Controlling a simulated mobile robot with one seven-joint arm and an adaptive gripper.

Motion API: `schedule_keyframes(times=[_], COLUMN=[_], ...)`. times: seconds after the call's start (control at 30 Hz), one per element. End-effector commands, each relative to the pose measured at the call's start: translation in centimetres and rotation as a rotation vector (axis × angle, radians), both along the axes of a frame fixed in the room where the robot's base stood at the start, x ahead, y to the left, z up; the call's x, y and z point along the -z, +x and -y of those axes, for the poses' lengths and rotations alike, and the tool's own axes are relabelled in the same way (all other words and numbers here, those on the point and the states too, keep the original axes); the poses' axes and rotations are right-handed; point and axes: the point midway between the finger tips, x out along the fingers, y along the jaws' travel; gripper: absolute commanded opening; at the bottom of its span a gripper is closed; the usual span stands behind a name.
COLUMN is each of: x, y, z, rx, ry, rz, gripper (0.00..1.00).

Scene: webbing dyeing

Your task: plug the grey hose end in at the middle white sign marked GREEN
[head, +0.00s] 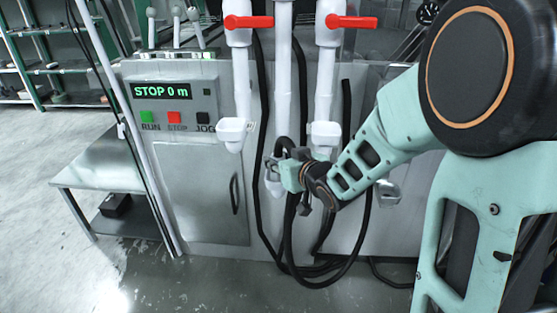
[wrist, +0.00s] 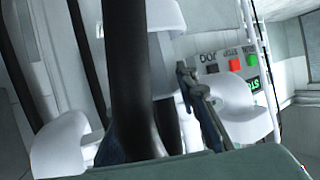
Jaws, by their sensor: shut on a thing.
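My gripper (head: 285,172) is at the front of the machine, below and between two white pipe outlets, in the head view. It is shut on the hose (wrist: 126,70), which crosses the wrist view as a thick dark band. The grey hose end itself is mostly hidden by my gripper. One dark finger (wrist: 203,105) shows beside the hose in the wrist view. A middle white pipe (head: 283,80) runs down behind my gripper, with a white fitting (head: 274,187) just beside and below the fingers. I cannot read any sign marked GREEN. Whether the hose end touches a fitting is unclear.
White outlets hang left (head: 232,133) and right (head: 325,134) of my gripper, under red valve handles (head: 248,22). Dark hoses (head: 318,278) loop down to the floor. The control panel (head: 178,108) reads STOP 0 m.

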Motion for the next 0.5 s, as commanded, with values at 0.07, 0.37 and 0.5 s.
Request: schedule_keyframes(times=[0.07, 0.37, 0.5], x=[-0.09, -0.04, 0.00], y=[0.04, 0.01, -0.10], z=[-0.01, -0.01, 0.07], rx=[0.000, 0.000, 0.000], ry=[0.001, 0.000, 0.000], rz=[0.002, 0.001, -0.001], gripper=[0.33, 0.48, 0.48])
